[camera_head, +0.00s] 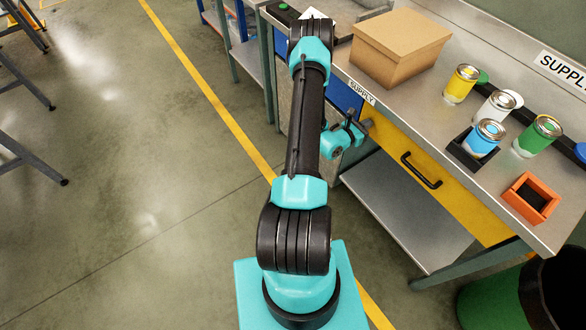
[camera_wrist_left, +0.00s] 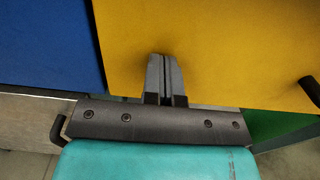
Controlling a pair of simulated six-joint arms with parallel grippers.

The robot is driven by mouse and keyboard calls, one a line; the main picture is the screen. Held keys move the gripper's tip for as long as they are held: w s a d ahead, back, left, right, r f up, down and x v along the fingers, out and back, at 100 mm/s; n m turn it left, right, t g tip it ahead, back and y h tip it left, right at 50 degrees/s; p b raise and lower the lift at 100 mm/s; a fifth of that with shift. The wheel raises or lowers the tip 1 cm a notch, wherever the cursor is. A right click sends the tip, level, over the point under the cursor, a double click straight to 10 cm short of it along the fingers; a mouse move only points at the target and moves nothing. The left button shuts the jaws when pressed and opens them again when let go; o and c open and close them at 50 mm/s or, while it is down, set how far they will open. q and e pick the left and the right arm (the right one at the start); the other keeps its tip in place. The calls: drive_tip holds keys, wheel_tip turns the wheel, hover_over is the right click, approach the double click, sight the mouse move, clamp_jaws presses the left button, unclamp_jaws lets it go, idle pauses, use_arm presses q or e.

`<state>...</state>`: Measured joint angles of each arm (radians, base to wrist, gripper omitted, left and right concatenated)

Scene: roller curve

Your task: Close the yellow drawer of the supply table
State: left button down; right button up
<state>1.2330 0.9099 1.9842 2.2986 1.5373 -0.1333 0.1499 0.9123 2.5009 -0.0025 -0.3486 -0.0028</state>
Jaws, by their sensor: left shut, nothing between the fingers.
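The supply table's yellow drawer (camera_head: 465,205) has a black bar handle (camera_head: 421,171). Its front lies close under the tabletop edge, and no drawer inside shows from above. My left gripper (camera_head: 366,124) is at the left end of the yellow front. In the left wrist view, the shut, empty fingers (camera_wrist_left: 164,76) point at the yellow front (camera_wrist_left: 225,45), with their tips at or very near it; I cannot tell whether they touch. The handle (camera_wrist_left: 312,91) is at the right edge there. My right gripper is not in view.
A blue panel (camera_wrist_left: 45,45) is left of the yellow front. The tabletop holds a cardboard box (camera_head: 399,47), several cans, a black holder with a blue can (camera_head: 483,140) and an orange bin (camera_head: 530,198). A lower shelf (camera_head: 400,205) lies beneath.

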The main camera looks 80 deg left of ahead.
use_arm(q)
drive_tip(key=shift+w+a+r, duration=0.1)
drive_tip(key=shift+w+a, duration=0.05)
drive_tip(key=shift+a, duration=0.1)
drive_tip(key=v, duration=1.4)
drive_tip(key=shift+d, duration=0.3)
